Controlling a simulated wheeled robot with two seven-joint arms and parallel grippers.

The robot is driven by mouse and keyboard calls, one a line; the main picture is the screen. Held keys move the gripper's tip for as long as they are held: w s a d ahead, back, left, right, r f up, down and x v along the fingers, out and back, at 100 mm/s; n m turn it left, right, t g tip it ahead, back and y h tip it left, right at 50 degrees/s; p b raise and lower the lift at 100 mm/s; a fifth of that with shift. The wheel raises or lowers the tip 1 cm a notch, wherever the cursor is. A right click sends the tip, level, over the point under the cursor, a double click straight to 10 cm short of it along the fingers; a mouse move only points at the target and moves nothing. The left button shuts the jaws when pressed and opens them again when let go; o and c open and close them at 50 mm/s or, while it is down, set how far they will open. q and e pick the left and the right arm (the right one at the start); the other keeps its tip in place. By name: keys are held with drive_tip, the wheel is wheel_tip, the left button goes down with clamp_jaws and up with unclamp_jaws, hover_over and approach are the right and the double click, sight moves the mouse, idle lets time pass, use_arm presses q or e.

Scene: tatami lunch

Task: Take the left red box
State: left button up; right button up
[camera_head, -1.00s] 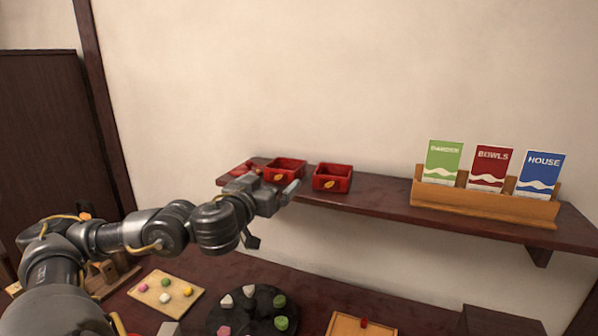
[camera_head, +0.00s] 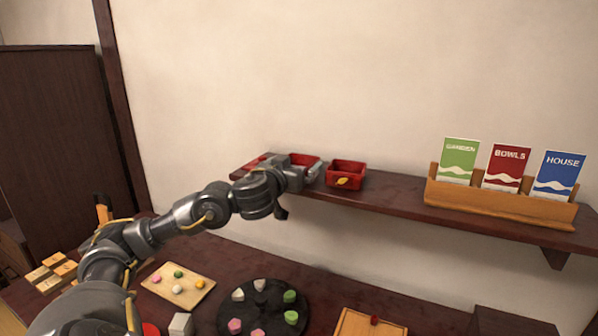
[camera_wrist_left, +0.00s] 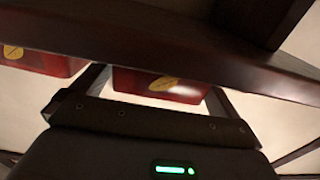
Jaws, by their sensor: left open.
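Several red boxes stand on the dark wall shelf (camera_head: 395,191). In the head view, one red box (camera_head: 308,158) is partly hidden behind my left gripper (camera_head: 304,170). A second red box (camera_head: 346,173), with a yellow leaf mark, stands to its right in full view. More red (camera_head: 256,160) shows at the shelf's left end, mostly covered by my arm. In the left wrist view, my open left gripper (camera_wrist_left: 155,88) has a red box (camera_wrist_left: 160,86) with a yellow mark between its fingers in the picture; contact cannot be told. Another red box (camera_wrist_left: 42,60) is at the left. My right gripper is not in view.
A wooden holder (camera_head: 500,205) with green, red and blue cards stands on the shelf's right. Below, the table holds a board (camera_head: 200,296) with small sweets, a round black tray (camera_head: 262,318) and a wooden tray (camera_head: 350,325). The shelf between boxes and holder is clear.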

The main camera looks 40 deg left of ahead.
use_arm(q)
drive_tip(key=shift+x, duration=1.05)
drive_tip(key=shift+d, duration=0.1)
drive_tip(key=c, duration=0.9)
